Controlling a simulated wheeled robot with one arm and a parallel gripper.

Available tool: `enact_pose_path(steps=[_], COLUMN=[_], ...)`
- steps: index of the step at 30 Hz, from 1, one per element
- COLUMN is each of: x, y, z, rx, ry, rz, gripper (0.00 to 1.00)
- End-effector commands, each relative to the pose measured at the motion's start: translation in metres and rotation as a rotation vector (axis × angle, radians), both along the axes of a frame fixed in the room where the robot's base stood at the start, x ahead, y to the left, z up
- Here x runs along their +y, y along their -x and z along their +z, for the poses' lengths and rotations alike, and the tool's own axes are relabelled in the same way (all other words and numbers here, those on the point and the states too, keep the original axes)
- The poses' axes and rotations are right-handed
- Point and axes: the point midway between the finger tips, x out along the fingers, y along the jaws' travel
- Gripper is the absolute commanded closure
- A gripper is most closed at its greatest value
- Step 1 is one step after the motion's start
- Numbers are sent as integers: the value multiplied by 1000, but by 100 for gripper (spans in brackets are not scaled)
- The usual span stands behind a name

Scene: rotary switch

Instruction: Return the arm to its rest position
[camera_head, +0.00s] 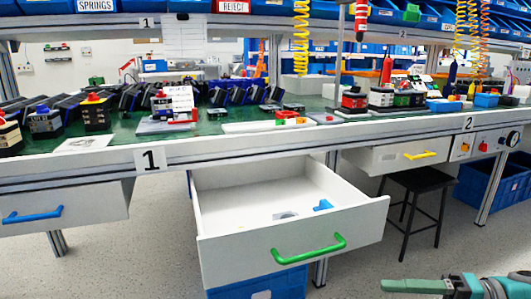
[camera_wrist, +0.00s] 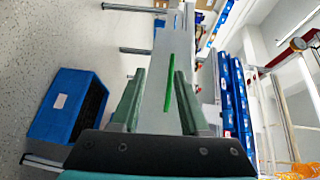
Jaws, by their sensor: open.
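My gripper (camera_head: 388,286) shows at the bottom right of the head view, in front of the bench and to the right of the open drawer. Its green fingers point left in that view. In the wrist view my gripper (camera_wrist: 158,73) has its two fingers spread apart with nothing held between them. A control panel with a yellow-and-red switch (camera_head: 464,147) and a round dial (camera_head: 513,138) sits at the right end of the bench front, behind and above my gripper. The exact setting of the switch is too small to tell.
A white drawer (camera_head: 298,247) with a green handle (camera_head: 308,249) stands open below the bench. The green handle (camera_wrist: 170,83) also shows between the fingers, apart from them. A black stool (camera_head: 418,182) and a blue crate (camera_head: 505,184) are at the right. Grey floor is free around my gripper.

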Motion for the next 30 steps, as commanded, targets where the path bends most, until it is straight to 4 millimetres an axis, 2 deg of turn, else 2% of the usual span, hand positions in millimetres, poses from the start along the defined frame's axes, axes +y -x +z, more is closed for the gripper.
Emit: enact_pose_path(steps=[1,8,12,15,20,24,30], x=[14,78,114,127,128,114,90], y=[2,22,51,72,104,124,137], z=[2,-9,-22,-30,-39,-38,-32], rx=[26,183,289,342,386,384,348], ry=[32,253,473,642,915,1144,1372], rz=[37,210,324,377,418,406,351], gripper=[55,55,55,55,55,55,55])
